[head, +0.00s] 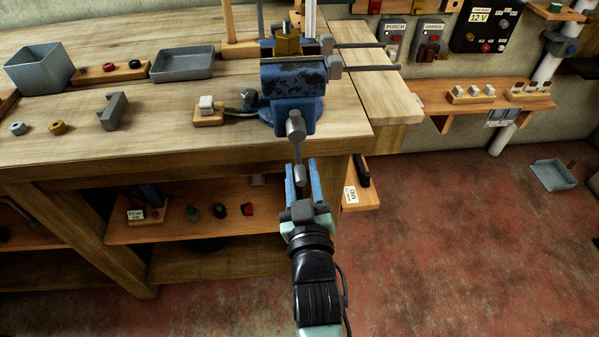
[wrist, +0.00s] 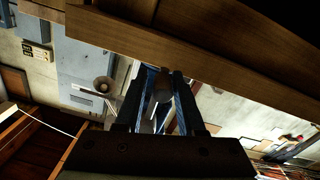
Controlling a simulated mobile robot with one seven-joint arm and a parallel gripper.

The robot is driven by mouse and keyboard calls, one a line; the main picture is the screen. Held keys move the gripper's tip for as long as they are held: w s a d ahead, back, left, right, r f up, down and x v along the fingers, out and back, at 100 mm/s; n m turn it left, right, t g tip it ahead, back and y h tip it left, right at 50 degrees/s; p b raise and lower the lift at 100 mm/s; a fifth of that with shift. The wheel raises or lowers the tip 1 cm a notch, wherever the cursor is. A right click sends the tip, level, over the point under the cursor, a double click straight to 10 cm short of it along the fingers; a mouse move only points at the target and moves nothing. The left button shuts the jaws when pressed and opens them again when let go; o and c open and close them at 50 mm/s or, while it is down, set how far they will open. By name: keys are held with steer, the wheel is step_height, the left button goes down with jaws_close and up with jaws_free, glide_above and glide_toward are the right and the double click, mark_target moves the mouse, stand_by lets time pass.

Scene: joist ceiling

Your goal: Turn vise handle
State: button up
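The blue vise (head: 292,85) is mounted at the front edge of the wooden workbench. Its grey handle hangs down from the screw head (head: 296,125), and the handle's rounded lower end (head: 300,174) is below the bench edge. My gripper (head: 303,168) is in front of the bench, with its two blue fingers apart, one on each side of the handle's lower end. In the wrist view, the grey handle end (wrist: 163,90) shows between the fingers (wrist: 163,82). Gaps show beside the handle in the head view; I cannot tell whether either finger touches it.
The workbench top (head: 180,125) holds a grey tray (head: 183,63), a bin (head: 40,68) and small parts. A lower shelf (head: 180,228) is behind my gripper on the left. A small shelf with a label (head: 351,195) is close on the right. The floor at right is mostly clear.

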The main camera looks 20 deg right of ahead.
steer(key=shift+o, duration=1.1)
steer(key=shift+a, duration=0.15)
steer(key=v, duration=1.3)
steer(key=shift+w+r, duration=0.1)
steer(key=shift+w, duration=0.05)
